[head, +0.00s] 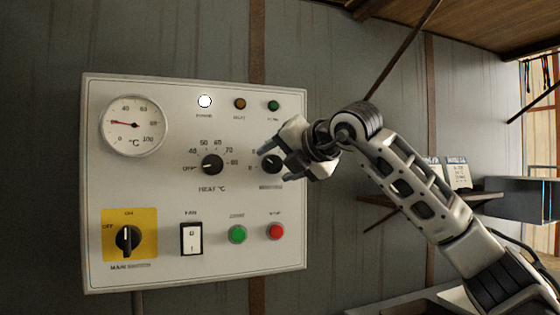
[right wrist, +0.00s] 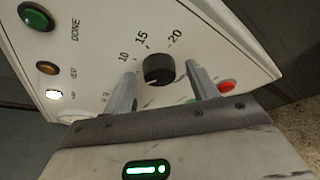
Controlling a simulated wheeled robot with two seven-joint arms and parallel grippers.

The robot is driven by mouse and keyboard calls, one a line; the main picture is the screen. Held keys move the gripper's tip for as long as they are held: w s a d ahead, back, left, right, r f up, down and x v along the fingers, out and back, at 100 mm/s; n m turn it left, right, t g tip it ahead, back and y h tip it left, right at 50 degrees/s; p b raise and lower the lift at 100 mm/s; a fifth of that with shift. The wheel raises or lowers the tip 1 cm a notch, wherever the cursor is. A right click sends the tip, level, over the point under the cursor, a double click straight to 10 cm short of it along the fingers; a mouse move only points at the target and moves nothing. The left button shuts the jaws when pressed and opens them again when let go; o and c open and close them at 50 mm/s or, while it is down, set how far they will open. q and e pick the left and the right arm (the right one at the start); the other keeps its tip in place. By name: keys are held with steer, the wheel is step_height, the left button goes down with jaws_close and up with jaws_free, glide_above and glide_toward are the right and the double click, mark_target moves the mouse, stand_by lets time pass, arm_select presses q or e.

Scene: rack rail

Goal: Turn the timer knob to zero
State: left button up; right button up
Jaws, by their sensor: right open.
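The timer knob (head: 270,164) is a black round knob at the right of the white control panel, partly covered by my right gripper in the head view. In the right wrist view the timer knob (right wrist: 158,69) shows with the marks 10, 15 and 20 around it. Where its pointer stands is too small to tell. My right gripper (head: 279,159) is open in front of the panel. In the right wrist view its two fingers (right wrist: 162,84) stand on either side of the knob, with gaps between. My left gripper is not in view.
The panel (head: 190,278) also carries a heat knob (head: 212,164), a main switch (head: 128,238), a rocker switch (head: 191,238), a green button (head: 237,234), a red button (head: 275,232) and a dial gauge (head: 133,125). A blue-grey box (head: 523,200) is at the right.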

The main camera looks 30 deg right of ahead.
steer(key=c, duration=1)
